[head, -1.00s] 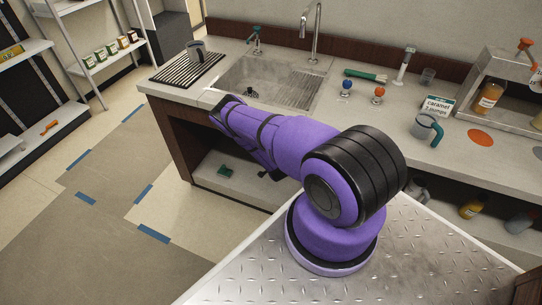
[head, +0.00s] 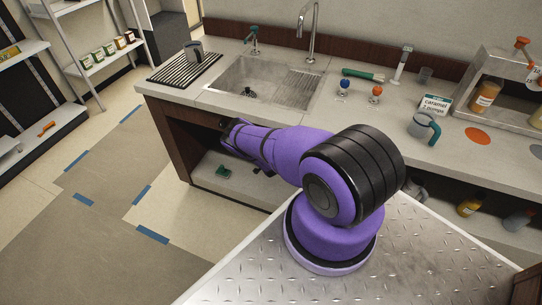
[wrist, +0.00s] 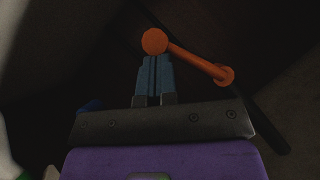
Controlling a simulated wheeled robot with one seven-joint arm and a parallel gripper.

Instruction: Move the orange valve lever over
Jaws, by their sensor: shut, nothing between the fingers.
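The orange valve lever (wrist: 196,61) shows in the wrist view as a thin bar slanting down to the right, with a round orange end (wrist: 154,41) at the upper left and a smaller rounded end (wrist: 225,76) at the right. My gripper (wrist: 155,60) has its blue-grey fingers shut together and empty. Their tips sit right at the lower edge of the upper-left round end. I cannot tell whether they touch it. In the head view, the lever and my fingers are not visible; my purple arm reaches toward the open space under the sink counter.
The counter (head: 215,102) with its sink (head: 268,85) lies above my arm's far end. A dark bar (wrist: 255,120) runs behind the lever in the wrist view. A lower shelf (head: 245,187) holds a small green object (head: 223,171). Floor at left is open.

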